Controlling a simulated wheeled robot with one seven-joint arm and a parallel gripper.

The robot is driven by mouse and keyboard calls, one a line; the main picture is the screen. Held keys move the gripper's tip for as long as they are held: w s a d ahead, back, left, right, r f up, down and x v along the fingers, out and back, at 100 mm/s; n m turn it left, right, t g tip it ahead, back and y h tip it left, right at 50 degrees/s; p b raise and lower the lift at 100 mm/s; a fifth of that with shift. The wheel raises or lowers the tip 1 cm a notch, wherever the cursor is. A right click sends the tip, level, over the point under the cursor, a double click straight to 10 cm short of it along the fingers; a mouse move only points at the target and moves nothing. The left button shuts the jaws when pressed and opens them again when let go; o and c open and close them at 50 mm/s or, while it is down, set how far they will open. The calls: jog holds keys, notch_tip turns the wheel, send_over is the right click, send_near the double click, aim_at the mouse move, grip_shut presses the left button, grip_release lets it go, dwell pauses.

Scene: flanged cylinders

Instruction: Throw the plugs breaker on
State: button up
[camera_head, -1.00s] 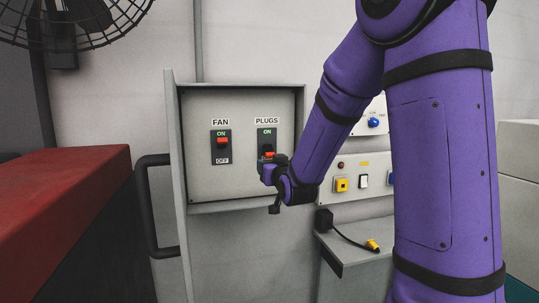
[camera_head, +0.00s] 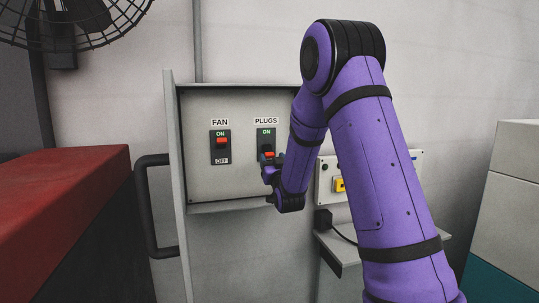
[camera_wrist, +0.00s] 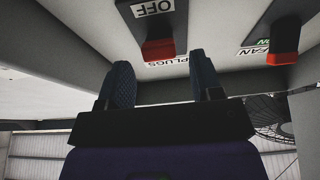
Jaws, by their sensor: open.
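The plugs breaker (camera_head: 266,137) is a black switch under the PLUGS label, with ON at its top. Its red lever (camera_head: 268,154) sits low, and in the wrist view the lever (camera_wrist: 158,49) is beside the OFF label (camera_wrist: 152,8). My gripper (camera_head: 271,167) is just below and in front of this lever and hides the bottom of the switch. In the wrist view my gripper (camera_wrist: 163,66) is open and empty, one finger to each side of the lever's line. I cannot tell whether a fingertip touches the lever.
The fan breaker (camera_head: 220,147) stands to the left, its red lever up by ON. The open grey panel box (camera_head: 243,193) has raised side walls. A black handle (camera_head: 150,205) and a red-topped cabinet (camera_head: 65,195) are at left. A control panel (camera_head: 326,182) is partly behind my arm.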

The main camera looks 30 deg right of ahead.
aim_at(270, 154)
jog(key=shift+x, duration=1.9)
jog(key=shift+c, duration=0.2)
jog(key=c, duration=0.9)
